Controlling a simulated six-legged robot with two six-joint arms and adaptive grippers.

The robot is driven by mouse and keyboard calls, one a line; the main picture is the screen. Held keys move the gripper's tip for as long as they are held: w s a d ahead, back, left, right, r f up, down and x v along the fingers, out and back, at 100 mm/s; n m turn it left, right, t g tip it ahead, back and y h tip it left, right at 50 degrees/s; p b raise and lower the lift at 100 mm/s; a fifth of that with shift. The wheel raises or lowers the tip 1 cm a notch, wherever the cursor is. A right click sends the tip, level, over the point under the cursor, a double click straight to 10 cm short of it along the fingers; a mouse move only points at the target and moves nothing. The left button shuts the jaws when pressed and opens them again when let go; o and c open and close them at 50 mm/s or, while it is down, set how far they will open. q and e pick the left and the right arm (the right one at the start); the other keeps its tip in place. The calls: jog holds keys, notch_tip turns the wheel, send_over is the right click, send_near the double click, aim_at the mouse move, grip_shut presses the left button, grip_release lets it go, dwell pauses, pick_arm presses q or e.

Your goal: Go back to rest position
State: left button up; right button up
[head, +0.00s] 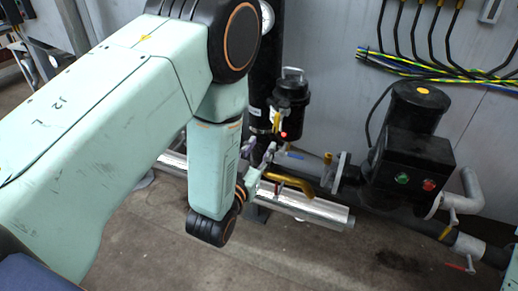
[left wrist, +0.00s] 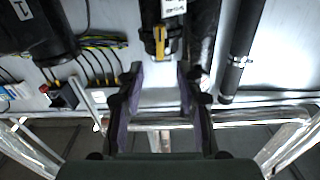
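My left arm comes in from the left in the head view and fills much of it. Its gripper (head: 263,162) is small and partly hidden behind the wrist, beside a black canister (head: 291,95) with a lit red light. In the left wrist view the two fingers of my left gripper (left wrist: 157,78) stand wide apart with nothing between them. A black fitting with a yellow part (left wrist: 160,40) lies beyond the fingertips, apart from them. My right gripper shows in neither view.
A silver rail (head: 310,208) runs low under the gripper. A black box with green and red buttons (head: 415,160) stands at right among grey pipes. Cables (head: 425,68) hang on the wall. The floor (head: 330,265) in front is clear.

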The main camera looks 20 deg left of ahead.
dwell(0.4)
pick_arm(q)
jog(key=s+a+f+g, duration=0.2)
jog(key=s+f+g, duration=0.85)
jog(key=f, duration=0.55)
jog(key=s+f+g, duration=0.3)
jog(key=s, duration=0.9)
jog(key=s+a+f+n+g, duration=0.1)
jog(key=s+f+g, duration=0.3)
jog(key=s, duration=0.9)
jog(key=shift+a+f, duration=0.15)
jog(key=shift+a, duration=0.15)
jog(key=shift+g+y, duration=0.25)
jog(key=shift+y, duration=0.05)
jog(key=shift+c, duration=0.4)
